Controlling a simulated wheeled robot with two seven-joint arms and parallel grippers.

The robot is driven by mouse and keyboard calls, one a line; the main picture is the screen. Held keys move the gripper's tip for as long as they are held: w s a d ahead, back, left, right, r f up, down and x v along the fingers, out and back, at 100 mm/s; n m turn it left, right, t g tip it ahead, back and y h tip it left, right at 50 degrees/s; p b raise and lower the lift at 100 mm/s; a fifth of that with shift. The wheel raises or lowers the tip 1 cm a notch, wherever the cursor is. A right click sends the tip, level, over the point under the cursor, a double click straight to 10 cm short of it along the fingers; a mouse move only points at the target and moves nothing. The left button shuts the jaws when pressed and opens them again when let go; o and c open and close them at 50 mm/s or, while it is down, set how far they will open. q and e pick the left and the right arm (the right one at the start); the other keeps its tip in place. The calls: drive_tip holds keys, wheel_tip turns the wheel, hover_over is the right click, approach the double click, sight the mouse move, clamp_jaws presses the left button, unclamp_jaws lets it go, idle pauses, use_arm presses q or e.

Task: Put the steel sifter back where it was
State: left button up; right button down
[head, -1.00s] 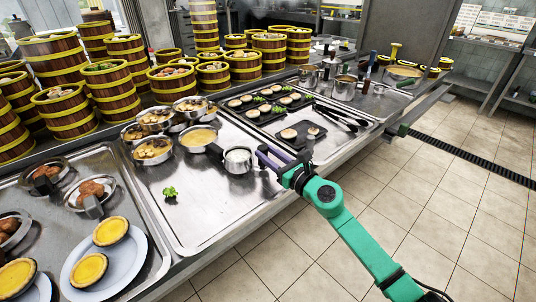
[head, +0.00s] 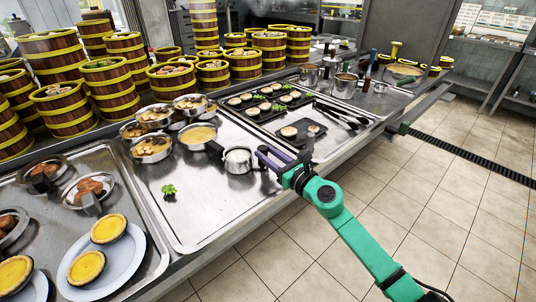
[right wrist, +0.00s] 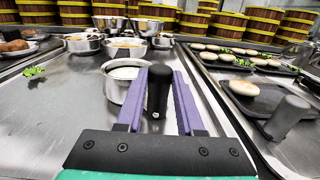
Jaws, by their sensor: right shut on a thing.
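The steel sifter (head: 238,160) is a small round steel vessel with pale white contents, at the front right of the middle steel tray. It also shows in the right wrist view (right wrist: 118,90), just beyond my fingers. My right gripper (head: 262,158) comes in from the lower right. In the right wrist view its purple fingers (right wrist: 160,85) are shut on the sifter's black upright handle (right wrist: 159,88). The sifter looks level; I cannot tell whether it touches the tray. My left gripper is not in view.
Several steel pans (head: 152,149) with food stand just behind and left of the sifter. A green garnish (head: 169,190) lies on the bare tray (head: 205,205). Dark plates with pale buns (head: 290,131) lie to the right. Wooden steamer towers (head: 110,85) line the back.

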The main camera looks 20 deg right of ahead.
drive_tip(key=c, duration=0.8)
unclamp_jaws()
drive_tip(key=shift+d, duration=0.2)
drive_tip(key=shift+s, duration=0.1)
drive_tip(key=shift+v, duration=1)
drive_tip(key=shift+s+d+b, duration=0.2)
drive_tip(key=shift+s+b, duration=0.3)
drive_tip(key=shift+s, duration=1.85)
drive_tip(key=shift+o, duration=0.4)
drive_tip(key=o, duration=0.5)
